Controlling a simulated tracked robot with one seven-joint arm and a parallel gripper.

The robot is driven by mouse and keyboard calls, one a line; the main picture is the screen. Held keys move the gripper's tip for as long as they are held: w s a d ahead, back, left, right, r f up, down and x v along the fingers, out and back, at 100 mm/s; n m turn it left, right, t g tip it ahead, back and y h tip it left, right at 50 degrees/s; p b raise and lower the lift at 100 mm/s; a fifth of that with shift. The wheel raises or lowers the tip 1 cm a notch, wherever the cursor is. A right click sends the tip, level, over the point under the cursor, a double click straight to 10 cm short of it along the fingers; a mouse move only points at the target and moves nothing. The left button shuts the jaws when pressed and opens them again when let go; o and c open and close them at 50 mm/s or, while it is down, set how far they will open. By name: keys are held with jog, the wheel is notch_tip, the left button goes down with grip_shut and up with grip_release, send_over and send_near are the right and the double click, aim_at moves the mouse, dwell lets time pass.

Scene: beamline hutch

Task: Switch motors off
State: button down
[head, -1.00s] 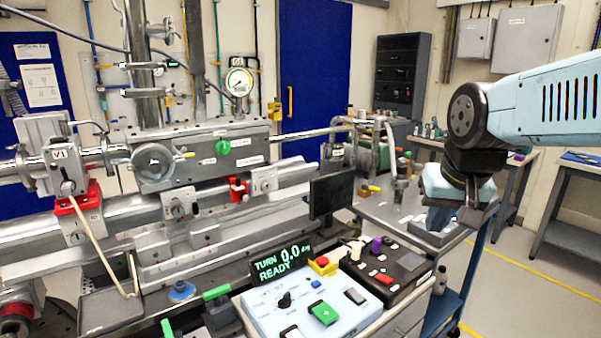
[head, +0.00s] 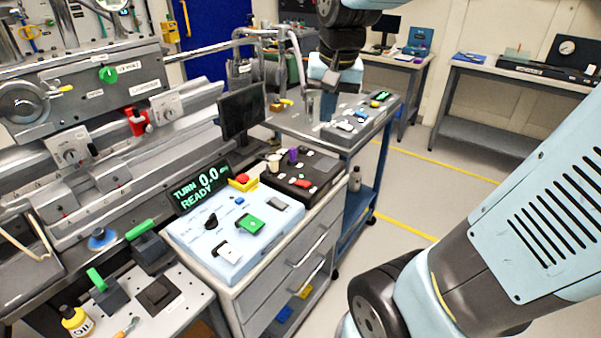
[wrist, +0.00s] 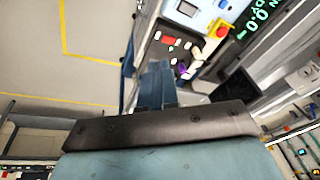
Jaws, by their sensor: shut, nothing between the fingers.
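A light-blue control box (head: 236,231) stands on the drawer cabinet. It carries a black knob (head: 210,220), a green switch (head: 250,225), a white switch (head: 228,253), a grey switch and a blue button. Its display (head: 200,188) reads TURN 0.0 READY. A black control box (head: 302,178) with a red switch and a purple knob stands behind it. I cannot read which control is for the motors. My gripper (wrist: 156,72) is shut and empty in the wrist view, apart from both boxes. In the head view its light-blue body hangs above the cart behind the black box; its fingertips are unclear.
A grey console (head: 360,120) sits on the blue-framed cart (head: 300,123). A dark monitor (head: 242,112) stands left of the black box. A red emergency button on yellow (head: 243,181) is at the light-blue box's back corner. The floor at right is open.

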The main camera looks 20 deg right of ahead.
jog(key=w+f+m+g, duration=0.25)
jog(key=w+f, duration=0.25)
jog(key=w, duration=0.4)
jog(key=m+g+h, duration=0.2)
jog(key=m, duration=0.2)
send_near(305, 184)
jog(key=x, duration=0.7)
jog(key=shift+w+d, duration=0.1)
jog(key=shift+d, duration=0.05)
